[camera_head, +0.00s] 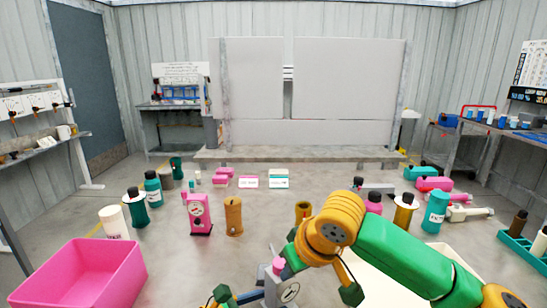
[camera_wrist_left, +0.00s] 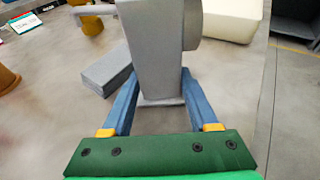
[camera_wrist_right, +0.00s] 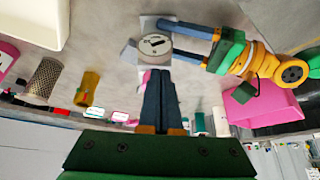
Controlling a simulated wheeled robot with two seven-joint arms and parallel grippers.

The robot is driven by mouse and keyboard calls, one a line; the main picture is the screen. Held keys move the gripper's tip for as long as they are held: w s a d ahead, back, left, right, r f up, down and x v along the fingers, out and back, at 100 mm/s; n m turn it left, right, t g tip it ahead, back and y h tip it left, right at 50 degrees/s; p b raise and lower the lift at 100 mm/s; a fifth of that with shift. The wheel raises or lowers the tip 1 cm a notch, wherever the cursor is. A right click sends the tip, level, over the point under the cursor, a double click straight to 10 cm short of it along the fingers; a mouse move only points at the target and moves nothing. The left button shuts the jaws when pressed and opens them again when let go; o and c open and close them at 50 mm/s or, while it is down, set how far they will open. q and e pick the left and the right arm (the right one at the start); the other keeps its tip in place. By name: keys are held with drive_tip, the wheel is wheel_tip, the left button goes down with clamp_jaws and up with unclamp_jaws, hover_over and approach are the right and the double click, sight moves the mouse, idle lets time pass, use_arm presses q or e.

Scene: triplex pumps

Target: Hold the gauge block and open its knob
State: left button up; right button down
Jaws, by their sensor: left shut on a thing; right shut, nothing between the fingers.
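The grey gauge block (camera_head: 270,288) is at the bottom middle of the head view, with a white round dial and a pink knob (camera_head: 278,265). In the left wrist view the block (camera_wrist_left: 158,50) stands between the blue fingers of my left gripper (camera_wrist_left: 158,78), which is shut on it. In the right wrist view the dial (camera_wrist_right: 155,44) faces me. My right gripper (camera_wrist_right: 162,76) is shut and empty, its fingertips beside the pink knob (camera_wrist_right: 147,77), which they partly hide. I cannot tell whether they touch it. My right arm covers much of this area in the head view.
A pink bin (camera_head: 80,272) stands at the front left. A pink gauge block (camera_head: 200,213) and an orange cylinder (camera_head: 233,216) stand behind my grippers. Bottles and pump parts stand at both sides. A cream tray (camera_head: 385,288) lies under my right arm.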

drive_tip(key=shift+w+a, duration=0.15)
drive_tip(key=shift+w, duration=0.35)
idle(0.7)
drive_tip(key=shift+w+d, duration=0.25)
drive_tip(key=shift+d, duration=0.15)
idle(0.4)
drive_tip(key=shift+s, duration=0.1)
wheel_tip(320, 180, up, 6)
drive_tip(key=shift+s+d, duration=0.2)
drive_tip(key=shift+d, duration=0.1)
idle(0.3)
wheel_tip(320, 180, down, 6)
drive_tip(key=s, duration=0.1)
drive_tip(key=shift+a, duration=0.45)
